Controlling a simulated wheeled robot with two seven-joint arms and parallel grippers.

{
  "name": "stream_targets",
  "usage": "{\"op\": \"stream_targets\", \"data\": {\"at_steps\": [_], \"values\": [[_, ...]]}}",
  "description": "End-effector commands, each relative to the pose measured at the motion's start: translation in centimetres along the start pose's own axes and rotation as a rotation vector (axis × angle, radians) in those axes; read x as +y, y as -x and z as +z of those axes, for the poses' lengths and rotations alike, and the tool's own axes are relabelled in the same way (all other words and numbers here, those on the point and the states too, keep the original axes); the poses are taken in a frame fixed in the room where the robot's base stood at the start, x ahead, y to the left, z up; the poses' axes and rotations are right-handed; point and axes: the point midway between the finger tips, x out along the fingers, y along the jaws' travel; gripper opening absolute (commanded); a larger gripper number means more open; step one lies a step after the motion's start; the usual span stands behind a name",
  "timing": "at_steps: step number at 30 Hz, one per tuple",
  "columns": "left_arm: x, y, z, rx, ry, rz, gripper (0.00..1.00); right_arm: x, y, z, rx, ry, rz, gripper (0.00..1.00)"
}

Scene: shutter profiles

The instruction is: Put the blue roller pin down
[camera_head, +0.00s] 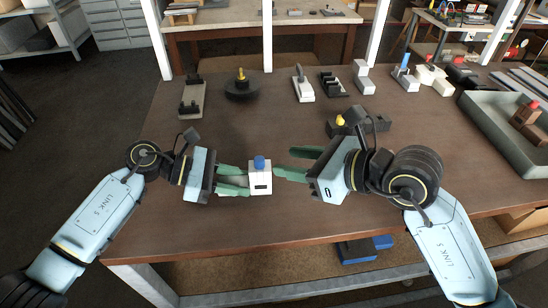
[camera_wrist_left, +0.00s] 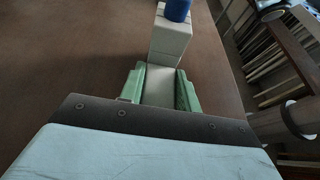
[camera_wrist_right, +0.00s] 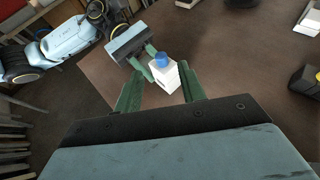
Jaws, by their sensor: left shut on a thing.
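The blue roller pin (camera_head: 259,162) shows as a short blue cylinder on top of a pale block (camera_head: 260,181); its lower part is hidden. It also shows in the left wrist view (camera_wrist_left: 177,9) and the right wrist view (camera_wrist_right: 161,60). My left gripper (camera_head: 233,181) is shut on the pale grey body that carries the block (camera_wrist_left: 170,42). The block's height over the table is hard to tell. My right gripper (camera_head: 293,164) is open and empty, its fingers pointing at the block from the right. Its lower finger comes close to the block; contact is unclear.
Along the back of the table (camera_head: 210,226) stand several pale and dark fixtures, including a round black base (camera_head: 243,88) with a yellow top and a block with another blue top (camera_head: 404,61). A grey tray (camera_head: 482,122) is at right. The front left table is clear.

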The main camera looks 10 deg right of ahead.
Motion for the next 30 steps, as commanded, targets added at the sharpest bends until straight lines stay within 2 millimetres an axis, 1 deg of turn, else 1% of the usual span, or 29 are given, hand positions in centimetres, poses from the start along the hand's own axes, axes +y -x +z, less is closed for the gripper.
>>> {"op": "stream_targets", "data": {"at_steps": [1,3,6,9,13,23,24,29,30], "values": [[0.0,0.0,0.0,-0.001,0.000,0.000,0.09,0.0,1.2,-0.1,0.003,0.003,-0.001,0.40],[0.0,0.0,0.0,-0.001,0.000,0.000,0.09,0.0,2.5,-0.1,0.003,0.003,-0.002,0.40],[0.0,0.0,0.0,-0.001,0.000,0.000,0.09,0.0,4.1,-0.1,0.002,0.001,0.000,0.40],[0.0,0.0,0.0,-0.001,0.000,0.000,0.09,0.0,5.1,-0.1,0.002,-0.001,0.000,0.40],[0.0,0.0,0.0,-0.001,0.000,0.000,0.09,0.0,5.7,0.0,0.001,0.001,0.000,0.40],[0.0,0.0,0.0,-0.001,0.000,0.000,0.09,0.0,5.7,0.0,0.000,0.000,0.001,0.40],[0.0,0.0,0.0,-0.001,0.000,0.000,0.35,0.0,5.7,0.0,0.000,0.000,0.001,0.40],[0.0,0.0,0.0,0.000,0.000,0.000,0.56,0.0,5.7,0.0,0.000,0.000,0.000,0.40],[0.0,0.0,0.0,0.000,0.000,0.000,0.58,0.0,5.7,0.0,0.000,0.000,0.000,0.40]]}}
